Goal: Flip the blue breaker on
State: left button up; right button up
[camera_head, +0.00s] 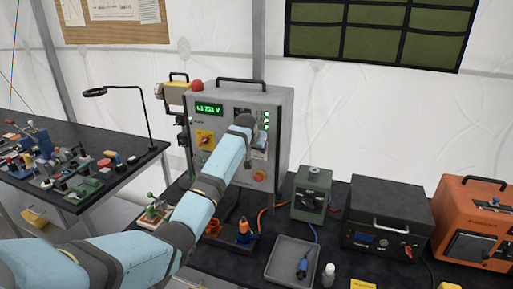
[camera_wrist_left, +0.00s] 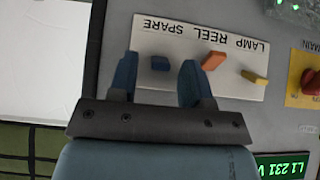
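The grey power cabinet (camera_head: 285,120) stands on the dark bench in the head view. In the left wrist view its breaker plate (camera_wrist_left: 240,85) appears upside down, with the words LAMP, REEL and SPARE. My left gripper (camera_wrist_left: 157,80) is open, with one finger on each side of the blue breaker. I cannot tell whether the fingers touch it. In the head view my left arm hides the breakers. My right gripper is not in view.
A yellow-backed rotary switch (camera_head: 205,139) and green display (camera_head: 208,108) are on the cabinet's left. A green box (camera_head: 311,194), black case (camera_head: 388,217) and orange unit (camera_head: 474,225) stand right of it. A grey tray (camera_head: 284,264) lies in front.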

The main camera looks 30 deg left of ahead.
pick_arm(q)
jog(key=shift+r, duration=0.1)
jog(key=b+v, duration=0.2)
jog(key=v, duration=1.1)
jog(key=shift+s+r+b, duration=0.25)
jog(key=shift+b, duration=0.15)
jog(key=shift+d+f, duration=0.1)
